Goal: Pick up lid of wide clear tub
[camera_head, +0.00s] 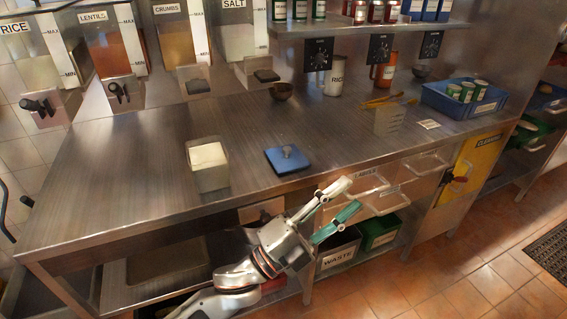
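A blue square lid (287,160) with a grey knob on top lies flat on the steel counter (130,165), near its front edge. A clear tub (210,180) with white contents stands open to the left of the lid; I cannot tell for sure that it is the wide one. My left gripper (352,194) is at the counter's front edge, to the right of the lid and nearer to me. Its white and green fingers are spread, with nothing between them. It is apart from the lid. My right gripper is not in view.
Clear bins (366,189) stick out under the counter edge beside my gripper. Dispensers line the back wall. The counter around the lid is clear.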

